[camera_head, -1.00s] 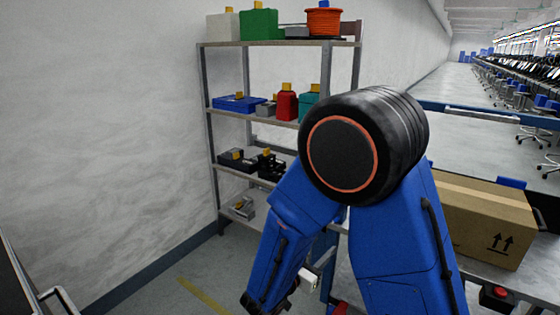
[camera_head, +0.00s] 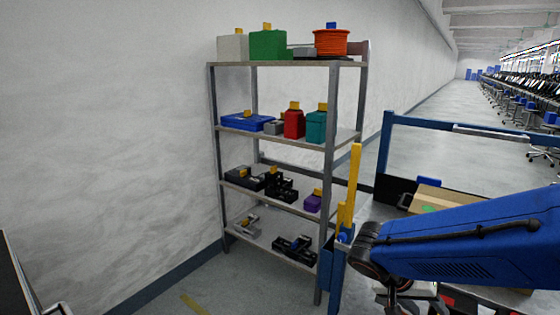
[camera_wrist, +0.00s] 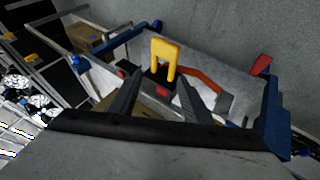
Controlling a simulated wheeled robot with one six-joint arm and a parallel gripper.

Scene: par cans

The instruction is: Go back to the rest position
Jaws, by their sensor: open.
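My gripper (camera_wrist: 167,82) shows in the wrist view as two dark fingers standing apart, with nothing held between them. Beyond the fingertips is a yellow looped piece (camera_wrist: 165,47), and below it a small red part. The gripper hangs over a blue-framed metal cart or bench (camera_wrist: 274,118). In the head view my blue arm reaches across the lower right, and its wrist end hides much of that area. The gripper itself cannot be made out clearly there.
A shelf rack (camera_head: 212,140) with several boxes and tools stands against the wall. A yellow upright (camera_head: 350,190) rises beside the blue frame (camera_head: 384,140). A cardboard box (camera_head: 455,200) lies partly behind my arm.

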